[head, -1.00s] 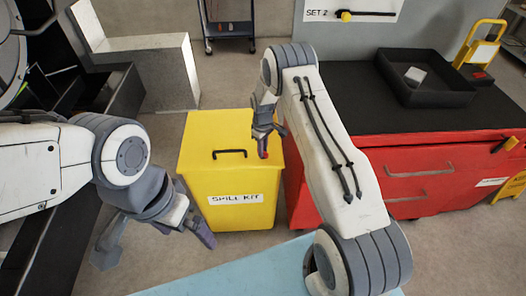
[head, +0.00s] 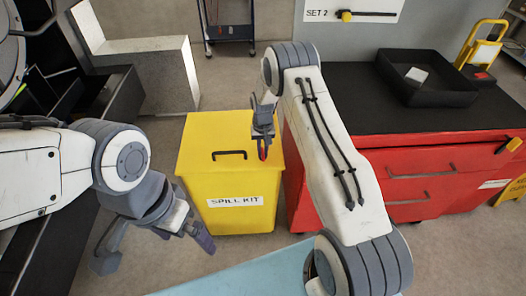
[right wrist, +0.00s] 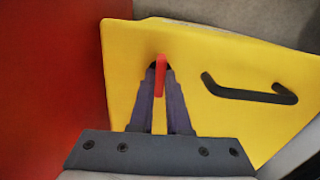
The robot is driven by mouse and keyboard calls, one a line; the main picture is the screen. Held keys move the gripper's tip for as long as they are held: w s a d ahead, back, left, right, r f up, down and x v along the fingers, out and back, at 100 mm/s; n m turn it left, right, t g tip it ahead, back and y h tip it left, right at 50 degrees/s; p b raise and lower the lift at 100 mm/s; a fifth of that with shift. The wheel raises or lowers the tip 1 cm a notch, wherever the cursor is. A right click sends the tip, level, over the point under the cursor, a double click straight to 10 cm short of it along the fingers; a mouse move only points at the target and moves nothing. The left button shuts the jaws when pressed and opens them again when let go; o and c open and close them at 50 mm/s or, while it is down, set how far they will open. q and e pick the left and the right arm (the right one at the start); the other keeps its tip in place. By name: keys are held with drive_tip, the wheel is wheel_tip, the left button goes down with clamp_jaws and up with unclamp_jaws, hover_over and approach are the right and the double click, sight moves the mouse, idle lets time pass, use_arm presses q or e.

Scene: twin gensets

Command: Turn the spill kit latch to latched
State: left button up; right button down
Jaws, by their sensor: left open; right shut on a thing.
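The yellow spill kit box (head: 205,150) stands on the floor in the middle of the head view, with a "SPILL KIT" label on its front. It also shows in the right wrist view (right wrist: 220,55). Its red latch (right wrist: 160,75) sits on the lid near the edge beside the red cabinet. My right gripper (head: 263,148) is above the lid's right side and is shut on the red latch; the fingertips are at the latch in the right wrist view. The latch's base is partly hidden by the fingers. My left gripper (head: 158,248) is open and empty, in front and left of the box.
A black handle (head: 230,154) is on the lid, left of my right gripper. A red cabinet (head: 430,190) with a black top stands close at the right. A light blue surface (head: 240,275) lies at the bottom front.

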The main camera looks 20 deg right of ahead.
sight(263, 152)
drive_tip(key=shift+m, duration=0.3)
idle(0.4)
drive_tip(key=c, duration=0.9)
unclamp_jaws()
wheel_tip(263, 152, up, 10)
drive_tip(key=shift+r, duration=0.25)
